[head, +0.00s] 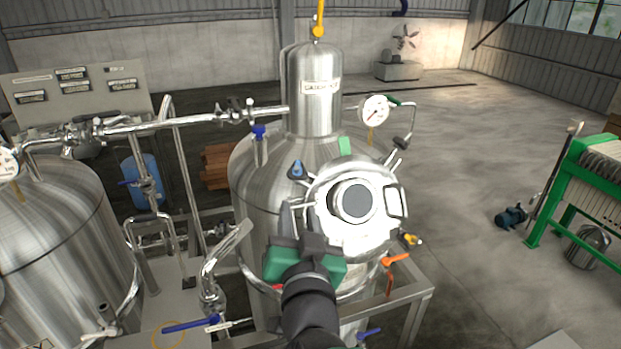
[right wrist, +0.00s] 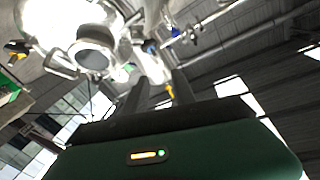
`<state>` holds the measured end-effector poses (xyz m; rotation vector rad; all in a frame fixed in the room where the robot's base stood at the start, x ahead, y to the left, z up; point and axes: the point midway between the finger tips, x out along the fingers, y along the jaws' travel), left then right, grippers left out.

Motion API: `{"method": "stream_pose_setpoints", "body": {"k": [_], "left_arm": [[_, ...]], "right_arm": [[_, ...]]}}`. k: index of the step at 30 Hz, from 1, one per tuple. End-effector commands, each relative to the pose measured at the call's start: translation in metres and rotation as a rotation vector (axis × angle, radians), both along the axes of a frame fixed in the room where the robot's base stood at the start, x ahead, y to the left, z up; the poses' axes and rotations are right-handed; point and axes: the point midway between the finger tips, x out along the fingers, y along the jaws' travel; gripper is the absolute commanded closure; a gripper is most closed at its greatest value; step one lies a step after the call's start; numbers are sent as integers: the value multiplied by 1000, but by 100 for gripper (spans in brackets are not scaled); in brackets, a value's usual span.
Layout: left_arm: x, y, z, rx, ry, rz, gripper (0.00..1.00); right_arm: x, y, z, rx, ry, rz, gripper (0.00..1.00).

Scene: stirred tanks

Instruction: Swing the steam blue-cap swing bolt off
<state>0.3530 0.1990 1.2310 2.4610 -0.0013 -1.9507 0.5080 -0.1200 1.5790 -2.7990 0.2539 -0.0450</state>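The steam blue-cap swing bolt (head: 297,170) sits at the upper left of the round steel manway lid (head: 345,235) on the middle tank. In the right wrist view, a small blue cap (right wrist: 149,46) shows beyond the fingers, likely the same bolt. My right gripper (head: 288,217) is at the lower left of the lid, below the blue cap and apart from it in the head view. Its two dark fingers stand apart with nothing between them in the right wrist view (right wrist: 158,92). My left gripper is not in view.
Around the lid are a green cap (head: 344,146), a yellow cap (head: 411,239) and a lid handle (head: 396,201). An orange-handled valve (head: 395,259) is at lower right. A pipe (head: 180,122) and blue valve (head: 259,131) run at left. Open floor lies to the right.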

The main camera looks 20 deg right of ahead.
Motion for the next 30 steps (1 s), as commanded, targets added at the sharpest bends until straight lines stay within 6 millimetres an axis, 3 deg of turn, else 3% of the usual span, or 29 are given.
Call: {"method": "stream_pose_setpoints", "body": {"k": [13, 30], "left_arm": [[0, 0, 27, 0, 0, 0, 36], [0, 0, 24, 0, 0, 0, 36]], "right_arm": [[-31, 14, 8, -1, 0, 0, 68], [-28, 14, 5, 0, 0, 0, 68]]}}
